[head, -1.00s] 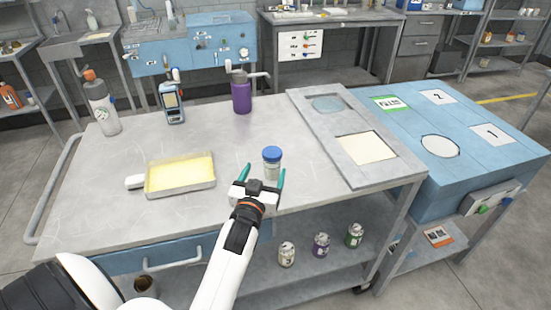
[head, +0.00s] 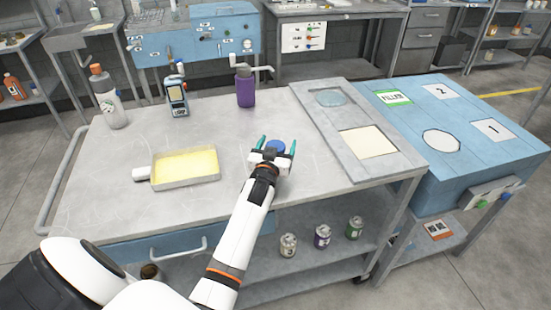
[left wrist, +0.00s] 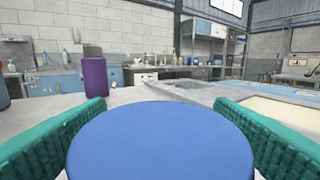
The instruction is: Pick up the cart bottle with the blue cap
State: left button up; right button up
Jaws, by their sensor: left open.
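The bottle's body is hidden behind the gripper. In the left wrist view the blue cap (left wrist: 162,145) fills the lower middle, with one green finger pad on each side. The left gripper (left wrist: 160,130) is open around the bottle, and small gaps seem to show beside the cap. My right gripper is not in view.
A yellow-filled tray (head: 186,183) lies left on the cart top. A grey panel (head: 398,164) lies to the right. Small cans (head: 322,237) stand on the lower shelf.

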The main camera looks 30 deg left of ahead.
pick_arm(q)
jog(key=shift+c, duration=0.3)
jog(key=c, duration=0.8)
jog(key=shift+c, duration=0.2)
